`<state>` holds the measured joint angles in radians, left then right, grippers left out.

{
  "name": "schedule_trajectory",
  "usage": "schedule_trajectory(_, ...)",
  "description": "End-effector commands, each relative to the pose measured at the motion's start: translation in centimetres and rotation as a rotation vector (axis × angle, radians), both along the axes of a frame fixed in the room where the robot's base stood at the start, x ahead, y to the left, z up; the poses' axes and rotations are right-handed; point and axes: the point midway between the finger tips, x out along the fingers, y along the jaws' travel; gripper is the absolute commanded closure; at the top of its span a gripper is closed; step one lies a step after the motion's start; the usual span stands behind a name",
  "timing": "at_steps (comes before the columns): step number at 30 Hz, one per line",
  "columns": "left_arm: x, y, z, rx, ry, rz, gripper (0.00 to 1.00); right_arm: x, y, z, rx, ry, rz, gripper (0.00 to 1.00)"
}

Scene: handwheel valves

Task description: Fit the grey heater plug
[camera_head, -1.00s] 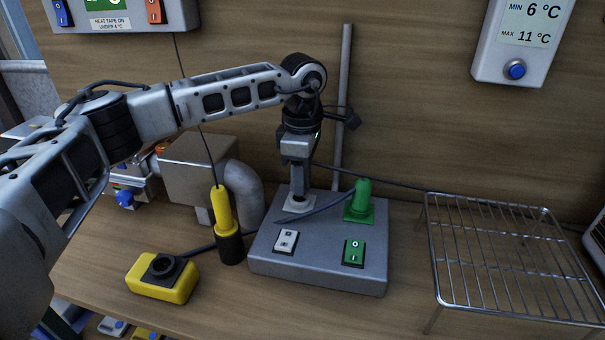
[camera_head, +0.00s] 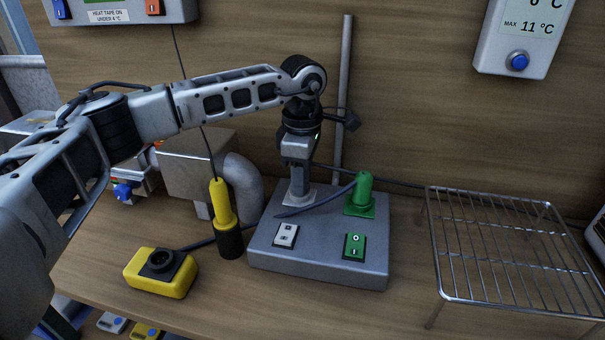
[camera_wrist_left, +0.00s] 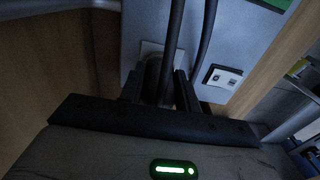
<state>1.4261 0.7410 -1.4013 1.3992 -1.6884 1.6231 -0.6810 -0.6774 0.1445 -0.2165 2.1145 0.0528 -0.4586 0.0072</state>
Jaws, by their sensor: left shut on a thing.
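My left gripper (camera_head: 298,178) points down over the left back part of the grey box (camera_head: 318,268). It is shut on the grey heater plug, which shows between the fingers in the left wrist view (camera_wrist_left: 153,78). The plug is upright at the pale square socket plate (camera_head: 290,205); the fingers hide most of it, and I cannot tell how deep it sits. A green plug (camera_head: 363,192) stands upright on a green plate at the box's right. The box front has a grey switch (camera_head: 286,235) and a green switch (camera_head: 355,246). My right gripper is not in view.
A yellow and black plug (camera_head: 223,215) stands left of the box, near a yellow socket block (camera_head: 160,272). Dark cables cross the box top. A wire rack (camera_head: 500,250) stands to the right. A metal post (camera_head: 342,100) rises behind the box.

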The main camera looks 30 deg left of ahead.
Motion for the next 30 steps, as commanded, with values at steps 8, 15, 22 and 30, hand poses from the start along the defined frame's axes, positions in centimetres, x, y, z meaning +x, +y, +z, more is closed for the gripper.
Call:
schedule_trajectory(8, 0.0, 0.0, -0.4, -0.001, -0.001, 0.0, 0.54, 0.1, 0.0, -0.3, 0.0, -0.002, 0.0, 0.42)
schedule_trajectory(15, 0.0, 0.0, -0.4, -0.001, 0.0, 0.0, 0.42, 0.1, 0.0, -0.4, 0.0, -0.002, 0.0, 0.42)
schedule_trajectory(22, 0.0, 0.0, -0.4, 0.0, 0.0, 0.0, 0.42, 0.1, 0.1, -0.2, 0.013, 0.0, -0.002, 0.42)
schedule_trajectory(30, 0.1, -0.1, 5.5, -0.003, -0.006, 0.0, 0.42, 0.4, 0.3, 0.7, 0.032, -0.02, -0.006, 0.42)
